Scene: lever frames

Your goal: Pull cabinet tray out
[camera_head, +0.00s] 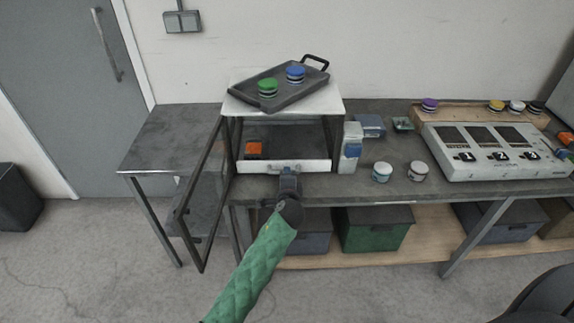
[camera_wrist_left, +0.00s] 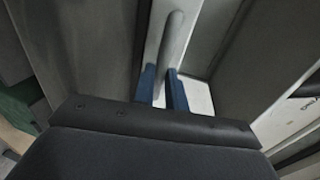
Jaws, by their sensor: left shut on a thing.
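A white cabinet (camera_head: 330,103) stands on the grey table, its glass door (camera_head: 203,195) swung open to the left. Inside is a tray with a white front (camera_head: 315,166) and a bar handle on it. An orange block (camera_head: 254,150) sits inside at the left. My left gripper (camera_head: 287,176) is at the tray's handle from the front. In the left wrist view, its blue fingers (camera_wrist_left: 162,90) are shut around the light grey handle (camera_wrist_left: 172,40). The gripper hides part of the tray front. My right gripper is not in view.
A dark tray (camera_head: 290,94) with a green and a blue round piece lies on the cabinet top. A white and blue box (camera_head: 351,147) and two small jars stand close at the right, with a numbered panel (camera_head: 495,152) farther right. Bins sit on the lower shelf.

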